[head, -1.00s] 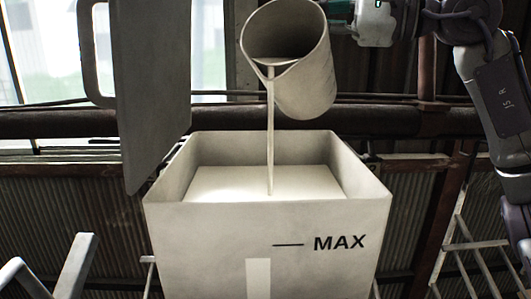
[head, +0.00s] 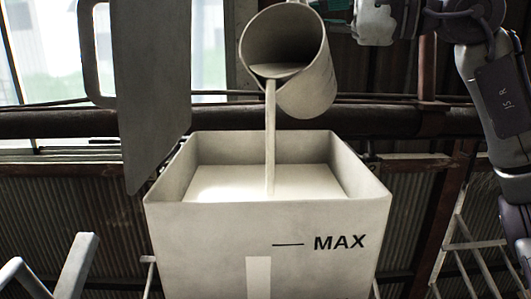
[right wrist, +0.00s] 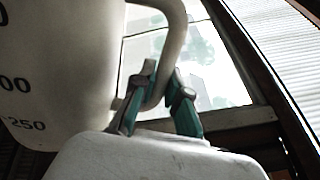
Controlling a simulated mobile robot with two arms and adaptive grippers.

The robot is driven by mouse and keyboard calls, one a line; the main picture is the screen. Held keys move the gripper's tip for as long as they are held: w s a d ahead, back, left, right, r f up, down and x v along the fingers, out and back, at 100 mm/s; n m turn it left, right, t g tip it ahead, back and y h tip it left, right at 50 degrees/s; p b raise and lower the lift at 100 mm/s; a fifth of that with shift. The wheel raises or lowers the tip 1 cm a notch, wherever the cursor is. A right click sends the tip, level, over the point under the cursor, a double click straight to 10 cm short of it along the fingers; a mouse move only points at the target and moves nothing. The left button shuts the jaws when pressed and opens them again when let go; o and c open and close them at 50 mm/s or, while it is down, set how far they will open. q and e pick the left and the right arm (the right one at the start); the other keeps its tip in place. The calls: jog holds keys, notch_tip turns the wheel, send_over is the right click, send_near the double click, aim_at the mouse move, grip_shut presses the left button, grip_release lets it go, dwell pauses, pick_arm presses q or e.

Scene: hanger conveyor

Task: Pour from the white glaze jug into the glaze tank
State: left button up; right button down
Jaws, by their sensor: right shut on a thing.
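The white glaze jug (head: 312,75) is tipped over the tank, its mouth facing down and left. A steady stream of white glaze (head: 270,140) runs from its lip into the glaze tank (head: 210,235). The tank is an open white box with a MAX line on its front. Glaze (head: 315,181) lies inside below the rim. A pale upright strip (head: 258,278) on the front ends a little below the MAX line. In the right wrist view, my right gripper (right wrist: 161,88) is shut on the jug's handle (right wrist: 172,45); the jug's side shows printed marks. My left gripper is out of view.
A dark pipe (head: 60,123) runs behind the tank. Pale metal rails (head: 78,265) are at the lower left and lower right.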

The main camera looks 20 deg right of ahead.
aim_at(299, 31)
jog(key=shift+s+a+n, duration=0.7)
jog(key=shift+s+n, duration=0.1)
jog(key=shift+n, duration=0.4)
dwell(2.5)
jog(key=shift+s+a+f+n+b, duration=0.35)
jog(key=shift+s+a+n+b, duration=0.3)
jog(key=shift+n, duration=0.25)
dwell(1.9)
dwell(0.4)
jog(key=w+d+m+p, duration=0.1)
jog(key=m, duration=0.1)
jog(key=w+d+r+m+p, duration=0.1)
jog(key=m, duration=0.1)
jog(key=shift+w+d, duration=0.25)
jog(key=shift+w, duration=0.15)
jog(key=shift+w+d+m, duration=0.25)
jog(key=shift+w+m, duration=0.05)
jog(key=shift+m, duration=0.1)
jog(key=shift+w+d+f, duration=0.15)
jog(key=shift+f+m, duration=0.15)
jog(key=shift+m, duration=0.15)
jog(key=m, duration=0.1)
jog(key=f+m, duration=0.1)
jog(key=shift+w+d+f+m, duration=0.15)
jog(key=shift+w+m, duration=0.05)
jog(key=shift+m, duration=0.1)
jog(key=shift+w+d+f+m, duration=0.3)
jog(key=shift+d+f+m, duration=0.05)
jog(key=shift+m, duration=0.65)
